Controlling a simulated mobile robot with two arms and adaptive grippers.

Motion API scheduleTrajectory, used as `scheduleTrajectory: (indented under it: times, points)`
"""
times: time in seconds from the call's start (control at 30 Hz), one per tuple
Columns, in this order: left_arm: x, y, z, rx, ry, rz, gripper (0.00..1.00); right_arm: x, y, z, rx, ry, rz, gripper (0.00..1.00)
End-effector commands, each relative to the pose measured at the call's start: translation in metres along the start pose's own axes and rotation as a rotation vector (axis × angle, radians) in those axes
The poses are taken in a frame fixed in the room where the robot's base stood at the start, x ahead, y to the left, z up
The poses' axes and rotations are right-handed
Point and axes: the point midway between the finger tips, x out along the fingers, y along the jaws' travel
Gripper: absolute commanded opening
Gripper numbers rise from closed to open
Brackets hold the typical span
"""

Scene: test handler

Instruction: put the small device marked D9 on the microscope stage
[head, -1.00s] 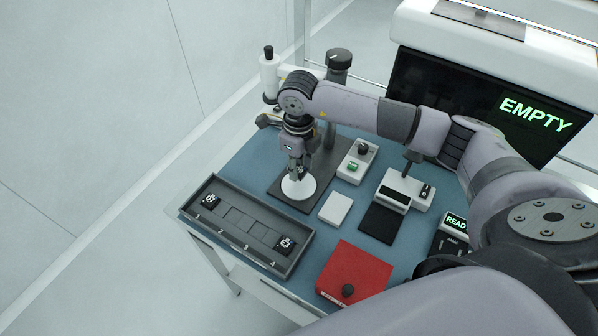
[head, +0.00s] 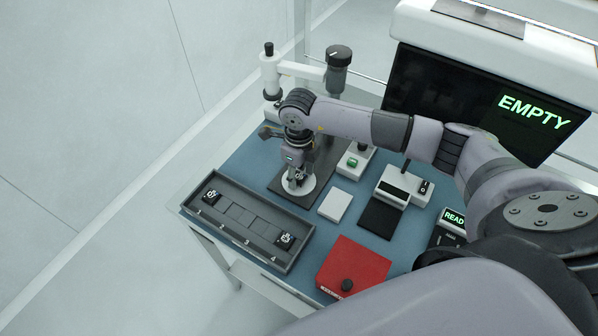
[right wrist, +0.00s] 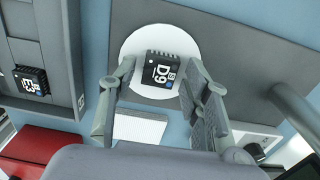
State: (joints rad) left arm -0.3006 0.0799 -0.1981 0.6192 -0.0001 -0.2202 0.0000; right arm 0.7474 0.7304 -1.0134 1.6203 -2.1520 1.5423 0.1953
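The D9 device (right wrist: 161,72), a small black block with white lettering, sits on the white round microscope stage (right wrist: 132,45). My right gripper (right wrist: 160,80) is open, with one finger on each side of the device and a gap at both sides. In the head view my right gripper (head: 297,180) points down over the white stage (head: 290,193), below the microscope (head: 338,70), and partly hides the device there. My left gripper is not in view.
A grey numbered tray (head: 190,207) holds two other black devices; one reads E3 (right wrist: 32,80). A white pad (head: 335,205), a black pad (head: 380,219), a red box (head: 355,268) and a small box with a green button (head: 352,161) stand nearby. A screen (head: 470,95) reads EMPTY.

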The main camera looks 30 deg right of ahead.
Motion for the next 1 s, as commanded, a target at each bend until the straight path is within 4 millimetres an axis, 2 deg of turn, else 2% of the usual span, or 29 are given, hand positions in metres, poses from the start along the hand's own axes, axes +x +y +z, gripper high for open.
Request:
scheduleTrajectory:
  times: [0.3, 0.43, 0.47, 0.57, 0.8, 1.0]
  points:
    - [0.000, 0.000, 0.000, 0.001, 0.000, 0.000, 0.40, 0.000, 0.000, 0.000, 0.000, 0.000, 0.000, 0.49]
    - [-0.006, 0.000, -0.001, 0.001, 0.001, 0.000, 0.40, -0.006, 0.000, 0.000, 0.000, 0.000, 0.000, 0.49]
    - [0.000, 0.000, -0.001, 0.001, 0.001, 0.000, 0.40, -0.007, -0.001, 0.001, 0.000, -0.002, -0.001, 0.49]
    - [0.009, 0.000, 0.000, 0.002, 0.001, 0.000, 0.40, -0.021, -0.001, 0.001, -0.002, -0.005, -0.003, 0.49]
    - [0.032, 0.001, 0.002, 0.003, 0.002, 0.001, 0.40, -0.074, -0.001, 0.001, -0.001, -0.006, -0.005, 0.49]
    - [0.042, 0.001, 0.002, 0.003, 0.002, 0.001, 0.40, -0.108, -0.001, 0.001, 0.000, -0.003, -0.002, 0.49]
